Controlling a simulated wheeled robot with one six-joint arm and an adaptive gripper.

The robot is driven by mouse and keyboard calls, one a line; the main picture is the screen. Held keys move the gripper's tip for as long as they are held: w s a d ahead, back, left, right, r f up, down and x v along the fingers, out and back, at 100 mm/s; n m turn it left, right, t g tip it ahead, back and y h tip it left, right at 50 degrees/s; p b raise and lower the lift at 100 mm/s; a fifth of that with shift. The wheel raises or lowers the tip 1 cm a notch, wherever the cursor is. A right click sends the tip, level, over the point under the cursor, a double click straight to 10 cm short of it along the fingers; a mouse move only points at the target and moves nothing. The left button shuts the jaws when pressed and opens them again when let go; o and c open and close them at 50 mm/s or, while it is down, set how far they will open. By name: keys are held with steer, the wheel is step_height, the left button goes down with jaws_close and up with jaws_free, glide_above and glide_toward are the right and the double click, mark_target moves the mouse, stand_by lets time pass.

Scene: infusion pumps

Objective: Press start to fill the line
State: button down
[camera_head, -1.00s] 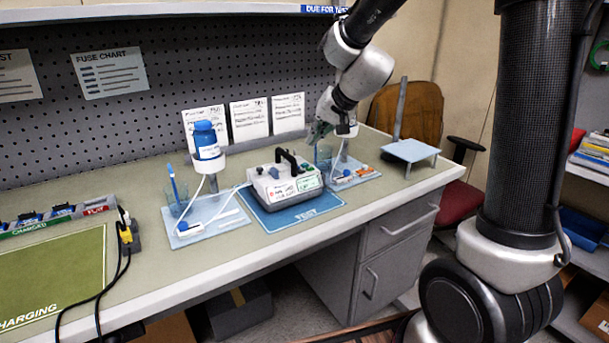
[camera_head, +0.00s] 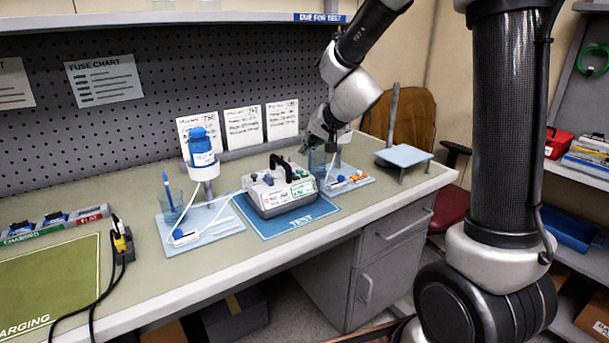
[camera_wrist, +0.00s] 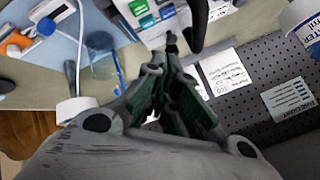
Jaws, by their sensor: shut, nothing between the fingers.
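The infusion pump (camera_head: 282,190) is a grey and white box with a black top handle, sitting on the blue TEST mat (camera_head: 300,222). In the wrist view the pump (camera_wrist: 150,22) shows at the top, with green and blue buttons on its panel. My gripper (camera_head: 308,148) is shut and empty, above and just right of the pump, apart from it in the head view. In the wrist view my gripper's fingers (camera_wrist: 172,50) point toward the pump near its black handle (camera_wrist: 197,22). Whether they touch it is unclear. A tube runs from the pump leftward to a pale tray (camera_head: 205,228).
A blue-capped bottle (camera_head: 201,150) stands on a post left of the pump. Cups with pens stand on both sides; the right tray (camera_head: 345,185) holds orange and white items. A small raised platform (camera_head: 403,155) is at the right. A yellow plug (camera_head: 122,240) with black cables lies left.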

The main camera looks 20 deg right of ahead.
mark_target(307, 175)
steer(key=shift+f, duration=2.3)
steer(key=shift+f, duration=0.4)
steer(key=shift+f, duration=0.45)
steer(key=shift+r, duration=0.9)
step_height(307, 175, up, 5)
stand_by(0.7)
